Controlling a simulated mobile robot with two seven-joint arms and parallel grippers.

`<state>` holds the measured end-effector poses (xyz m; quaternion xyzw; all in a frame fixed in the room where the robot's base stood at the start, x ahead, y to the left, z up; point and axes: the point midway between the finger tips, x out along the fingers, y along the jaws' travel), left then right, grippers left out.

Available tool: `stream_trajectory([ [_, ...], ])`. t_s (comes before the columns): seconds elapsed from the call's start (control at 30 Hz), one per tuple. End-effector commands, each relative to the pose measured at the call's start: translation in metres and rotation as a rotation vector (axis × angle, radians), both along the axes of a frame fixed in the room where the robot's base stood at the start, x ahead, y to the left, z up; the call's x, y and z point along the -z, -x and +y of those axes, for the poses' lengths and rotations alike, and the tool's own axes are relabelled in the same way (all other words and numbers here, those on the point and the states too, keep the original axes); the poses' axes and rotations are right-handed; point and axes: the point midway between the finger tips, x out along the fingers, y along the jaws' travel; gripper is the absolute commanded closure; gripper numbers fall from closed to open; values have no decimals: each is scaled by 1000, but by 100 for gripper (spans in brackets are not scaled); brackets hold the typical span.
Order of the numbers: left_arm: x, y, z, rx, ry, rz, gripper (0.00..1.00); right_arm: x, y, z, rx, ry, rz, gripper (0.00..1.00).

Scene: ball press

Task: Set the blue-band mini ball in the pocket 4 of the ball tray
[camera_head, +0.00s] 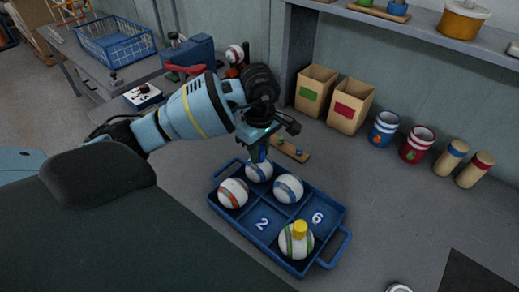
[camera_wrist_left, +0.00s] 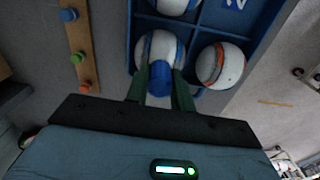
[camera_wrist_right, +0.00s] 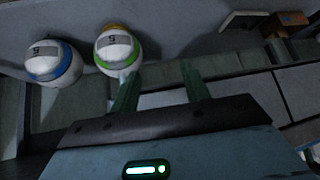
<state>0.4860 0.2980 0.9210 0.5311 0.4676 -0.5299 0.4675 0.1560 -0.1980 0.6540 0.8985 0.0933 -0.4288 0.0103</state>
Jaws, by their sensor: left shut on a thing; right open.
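My left gripper (camera_head: 259,152) is shut on the blue knob (camera_wrist_left: 160,78) of the blue-band mini ball (camera_head: 260,173), at the tray's far corner pocket. That pocket's number is hidden, and I cannot tell whether the ball touches its floor. It also shows between the fingers in the left wrist view (camera_wrist_left: 158,47). My right gripper (camera_wrist_right: 160,88) is open and empty in the right wrist view; it is outside the head view.
A red-band ball (camera_head: 233,193), another blue-band ball (camera_head: 288,188) and a green-band ball with a yellow knob (camera_head: 296,242) occupy other pockets. Pockets 2 (camera_head: 262,223) and 6 (camera_head: 317,217) are empty. A knobbed wooden strip (camera_head: 292,151) lies behind the tray.

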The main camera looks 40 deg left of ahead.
Motion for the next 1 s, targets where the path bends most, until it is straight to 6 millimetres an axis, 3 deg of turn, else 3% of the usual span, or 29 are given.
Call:
stream_trajectory([
  [0.17, 4, 0, 0, 0, 0, 1, 100, 4, 6, 0, 0, 0, 14, 54],
  [0.2, 4, 0, 0, 0, 0, 0, 72, 4, 7, 0, 0, 1, 15, 54],
  [0.33, 3, 0, 0, 0, 0, 0, 55, 4, 10, 0, 0, 0, 19, 54],
  [0.73, -5, -1, 0, 0, 0, -3, 55, 0, 5, 0, 0, 0, 8, 54],
  [1.0, -50, -1, 0, 0, 1, -6, 55, -2, -1, 0, 0, -1, -4, 54],
])
